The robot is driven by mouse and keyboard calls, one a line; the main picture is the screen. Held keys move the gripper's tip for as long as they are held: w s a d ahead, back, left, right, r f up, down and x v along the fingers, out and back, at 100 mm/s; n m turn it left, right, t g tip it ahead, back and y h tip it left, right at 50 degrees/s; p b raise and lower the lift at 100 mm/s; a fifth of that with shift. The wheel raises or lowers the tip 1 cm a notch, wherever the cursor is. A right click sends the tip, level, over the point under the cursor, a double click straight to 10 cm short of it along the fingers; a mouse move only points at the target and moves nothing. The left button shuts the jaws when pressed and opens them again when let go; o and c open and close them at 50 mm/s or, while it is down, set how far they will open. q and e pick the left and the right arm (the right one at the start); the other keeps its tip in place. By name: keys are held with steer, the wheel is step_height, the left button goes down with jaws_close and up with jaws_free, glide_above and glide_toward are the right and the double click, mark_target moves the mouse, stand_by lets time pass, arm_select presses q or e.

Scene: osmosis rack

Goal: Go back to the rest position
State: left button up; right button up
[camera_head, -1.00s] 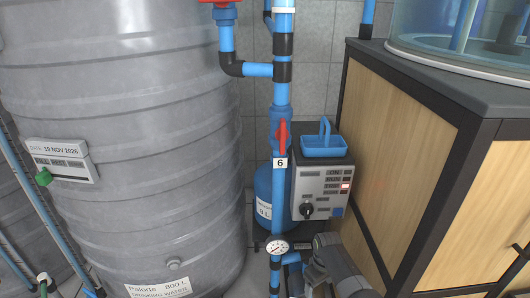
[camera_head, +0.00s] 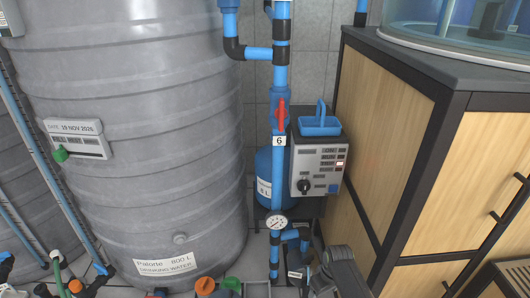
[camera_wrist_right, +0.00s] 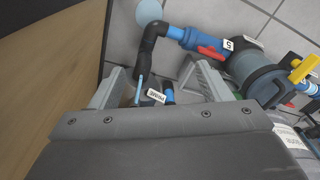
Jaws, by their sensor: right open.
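My right gripper (camera_wrist_right: 160,72) is open in the right wrist view, with its two grey fingers apart. No held object shows between them; black and blue pipe parts and a small white label (camera_wrist_right: 156,95) show behind the gap. In the head view my right arm (camera_head: 340,272) is low at the bottom, below the control box (camera_head: 318,168) and right of the pressure gauge (camera_head: 276,222). Its fingertips are hard to make out there. My left gripper is not in view.
A large grey tank (camera_head: 150,130) fills the left. A blue vertical pipe (camera_head: 279,190) with a red valve handle (camera_head: 281,114) stands in the middle. A wooden cabinet (camera_head: 385,160) bounds the right. In the wrist view, pipework with a red handle (camera_wrist_right: 211,52) lies ahead.

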steer(key=s+d+m+t, duration=0.1)
steer(key=s+d+m, duration=0.1)
steer(key=s, duration=0.7)
steer(key=s+d+m+t, duration=0.1)
steer(key=s+d+m, duration=0.15)
steer(key=s, duration=0.65)
steer(key=s+d+r+m+t, duration=0.2)
steer(key=s+r, duration=1)
steer(key=s, duration=0.3)
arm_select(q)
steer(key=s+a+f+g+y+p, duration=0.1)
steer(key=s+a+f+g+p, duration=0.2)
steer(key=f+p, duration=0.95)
arm_select(e)
steer(key=s+d+f+g+p, duration=0.2)
steer(key=s+d+f+p, duration=0.15)
steer(key=f, duration=0.65)
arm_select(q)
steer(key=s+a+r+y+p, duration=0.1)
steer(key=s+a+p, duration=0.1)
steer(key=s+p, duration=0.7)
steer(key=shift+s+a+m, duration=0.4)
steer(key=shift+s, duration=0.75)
arm_select(e)
steer(key=s+d+f+g+h, duration=0.1)
steer(key=s+d+f, duration=0.1)
steer(key=s, duration=0.9)
steer(key=shift+d+h, duration=0.15)
steer(key=shift+h, duration=0.15)
steer(key=shift+n, duration=0.25)
